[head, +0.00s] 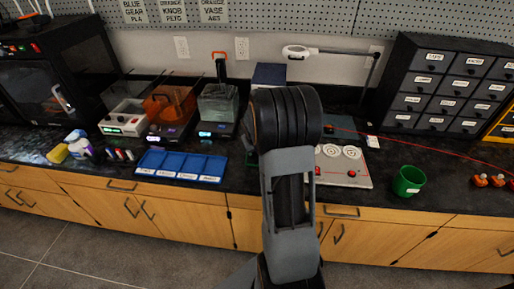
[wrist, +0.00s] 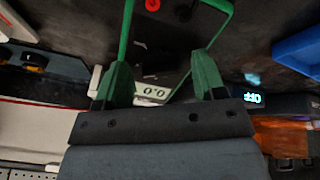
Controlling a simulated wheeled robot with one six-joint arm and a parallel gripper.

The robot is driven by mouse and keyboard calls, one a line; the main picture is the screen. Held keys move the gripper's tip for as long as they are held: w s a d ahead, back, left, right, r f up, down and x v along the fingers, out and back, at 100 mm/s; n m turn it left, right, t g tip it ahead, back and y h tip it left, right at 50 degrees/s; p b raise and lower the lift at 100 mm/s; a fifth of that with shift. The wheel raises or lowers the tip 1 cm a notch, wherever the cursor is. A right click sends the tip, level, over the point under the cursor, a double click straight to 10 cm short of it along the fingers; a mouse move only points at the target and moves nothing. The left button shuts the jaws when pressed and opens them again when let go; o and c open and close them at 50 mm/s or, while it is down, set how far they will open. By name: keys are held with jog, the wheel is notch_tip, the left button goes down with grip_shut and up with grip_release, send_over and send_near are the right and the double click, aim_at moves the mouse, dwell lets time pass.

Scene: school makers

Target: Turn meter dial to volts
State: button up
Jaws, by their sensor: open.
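The meter (wrist: 165,50) has a dark face and a green rim, and shows upside down in the wrist view, cut off by the top edge. Its pale display (wrist: 154,93) seems to read 0.0. A red round part (wrist: 152,5) and a dark round part (wrist: 183,12), perhaps the dial, sit near the top edge. My gripper (wrist: 163,68) is open and empty, its two green-tipped fingers apart over the meter. I cannot tell if they touch it.
On the dark counter, a blue sectioned tray (head: 182,167) lies left of my arm and a white panel with a red button (head: 345,174) lies right. A green cup (head: 408,181) stands farther right. Printers and machines stand at the back left, a drawer cabinet (head: 447,85) at the back right.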

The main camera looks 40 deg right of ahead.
jog(key=v, duration=1.3)
jog(key=shift+s+r+p, duration=0.2)
jog(key=shift+r+p, duration=0.1)
jog(key=shift+r, duration=0.05)
jog(key=shift+a, duration=0.15)
